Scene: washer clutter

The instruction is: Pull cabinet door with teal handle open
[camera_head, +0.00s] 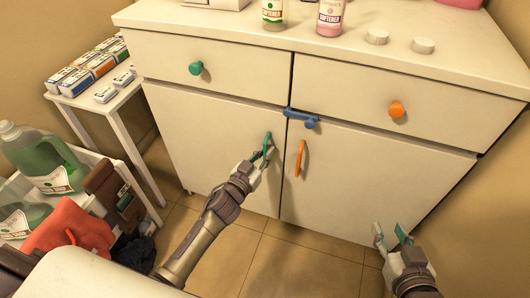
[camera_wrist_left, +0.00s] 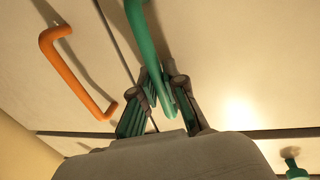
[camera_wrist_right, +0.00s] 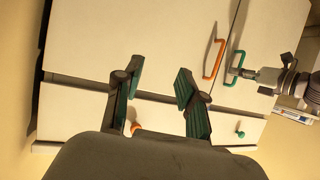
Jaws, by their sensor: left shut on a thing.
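The white cabinet has a left door (camera_head: 215,130) with a vertical teal handle (camera_head: 267,146) near its right edge. The door looks closed, flush with its neighbour. My left gripper (camera_head: 259,157) is at this handle; in the left wrist view its fingers (camera_wrist_left: 160,100) are shut around the teal bar (camera_wrist_left: 150,45). My right gripper (camera_head: 392,236) is low at the right in front of the right door, away from the handle. In the right wrist view its fingers (camera_wrist_right: 157,90) are apart with nothing between them.
The right door has an orange handle (camera_head: 301,158) close by. A blue latch-like piece (camera_head: 301,117) sits at the top of the door seam. Drawers above have a teal knob (camera_head: 195,68) and an orange knob (camera_head: 396,109). A white side table (camera_head: 97,108) stands left. Floor in front is clear.

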